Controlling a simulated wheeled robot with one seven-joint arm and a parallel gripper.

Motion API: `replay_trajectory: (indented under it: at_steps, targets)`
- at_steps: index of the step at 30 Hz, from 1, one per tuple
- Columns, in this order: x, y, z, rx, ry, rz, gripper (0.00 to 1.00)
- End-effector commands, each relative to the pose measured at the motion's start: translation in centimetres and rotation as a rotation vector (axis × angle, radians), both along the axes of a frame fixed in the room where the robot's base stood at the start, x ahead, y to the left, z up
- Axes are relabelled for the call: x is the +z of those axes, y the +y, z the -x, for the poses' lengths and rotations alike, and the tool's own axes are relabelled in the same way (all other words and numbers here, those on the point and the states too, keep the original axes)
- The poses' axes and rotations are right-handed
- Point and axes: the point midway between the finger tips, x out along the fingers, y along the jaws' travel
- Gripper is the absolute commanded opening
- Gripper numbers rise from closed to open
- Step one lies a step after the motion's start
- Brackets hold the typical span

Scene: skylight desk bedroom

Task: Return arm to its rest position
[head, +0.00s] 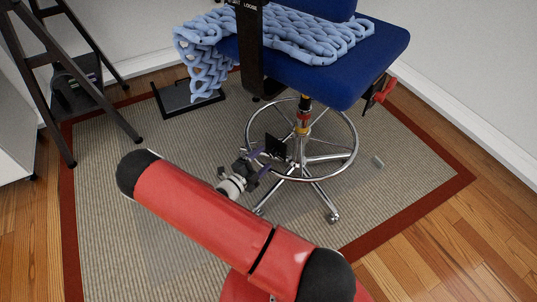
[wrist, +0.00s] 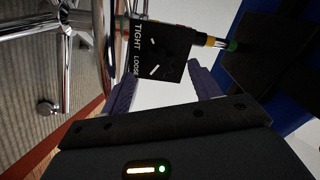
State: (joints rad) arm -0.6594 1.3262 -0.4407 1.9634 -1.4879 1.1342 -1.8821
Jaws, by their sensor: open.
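My gripper (head: 266,160) is in front of the blue chair's (head: 340,75) metal base in the head view, below the seat. In the wrist view my gripper (wrist: 162,72) has its two purple fingers spread apart. A black knob plate marked TIGHT and LOOSE (wrist: 158,50) shows between and beyond the fingertips. I cannot tell whether they touch it. My red arm crosses the lower middle of the head view and hides part of the rug.
The chair's chrome foot ring (head: 352,150) and spokes are close around my gripper. A light blue knitted throw (head: 310,35) lies over the seat. A dark stand (head: 188,100) is on the rug (head: 110,190). A black ladder-like frame (head: 50,60) stands left. Open rug lies left.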

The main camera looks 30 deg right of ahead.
Motion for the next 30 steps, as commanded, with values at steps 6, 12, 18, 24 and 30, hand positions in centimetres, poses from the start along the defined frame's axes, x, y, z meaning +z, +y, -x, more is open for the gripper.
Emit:
replay_trajectory:
  at_steps: [6,12,18,24,30]
  targets:
    - [0.0,2.2,0.9,0.001,0.001,0.001,0.62]
    - [0.0,2.4,1.0,0.000,0.001,0.001,0.62]
    - [0.0,2.4,1.0,0.000,0.001,0.001,0.62]
    - [0.2,2.3,1.0,-0.006,-0.009,-0.006,0.62]
    - [3.5,1.8,2.0,-0.158,-0.229,-0.177,0.62]
